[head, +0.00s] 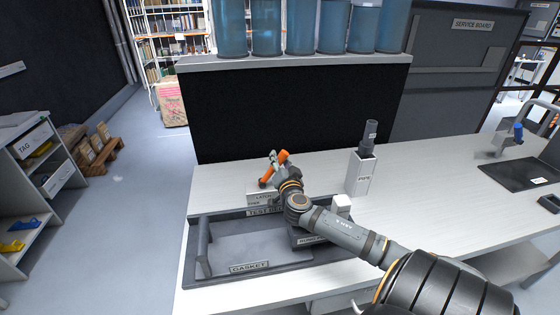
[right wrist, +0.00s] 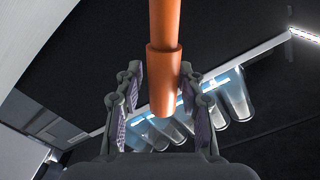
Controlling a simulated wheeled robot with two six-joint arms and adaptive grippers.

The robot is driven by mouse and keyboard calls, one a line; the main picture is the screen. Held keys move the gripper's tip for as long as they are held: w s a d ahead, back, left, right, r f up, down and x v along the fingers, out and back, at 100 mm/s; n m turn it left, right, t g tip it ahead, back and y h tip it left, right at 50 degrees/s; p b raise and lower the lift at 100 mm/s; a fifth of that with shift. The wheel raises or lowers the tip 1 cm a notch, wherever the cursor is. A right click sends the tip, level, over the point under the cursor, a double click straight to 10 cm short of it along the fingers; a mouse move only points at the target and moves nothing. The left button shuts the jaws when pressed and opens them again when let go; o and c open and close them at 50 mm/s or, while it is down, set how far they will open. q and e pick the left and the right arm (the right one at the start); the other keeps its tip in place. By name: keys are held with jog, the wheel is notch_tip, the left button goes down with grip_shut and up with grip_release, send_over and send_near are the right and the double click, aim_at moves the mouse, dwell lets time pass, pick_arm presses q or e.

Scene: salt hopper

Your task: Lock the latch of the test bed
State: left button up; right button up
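The test bed (head: 197,262) is a dark tray on the white bench, with a gasket label at its front. At its back edge stands a pale block with a latch label (head: 262,197). Above the block is the orange latch handle (head: 279,160), tilted up to the right. My right gripper (head: 275,161) is at this handle, partly overlapping it. In the right wrist view the orange handle (right wrist: 164,60) runs down between the two fingers of my open gripper (right wrist: 160,100). A gap shows on the left; the right finger is close to the handle. My left gripper is not in view.
My right arm covers the bed's right part. A pale holder with a dark grey cylinder (head: 370,135) stands right of the bed. A dark mat (head: 520,172) lies far right. Blue cylinders (head: 300,25) stand on a ledge behind. The bench between holder and mat is clear.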

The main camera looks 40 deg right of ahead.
jog(key=shift+o, duration=0.4)
jog(key=v, duration=1.2)
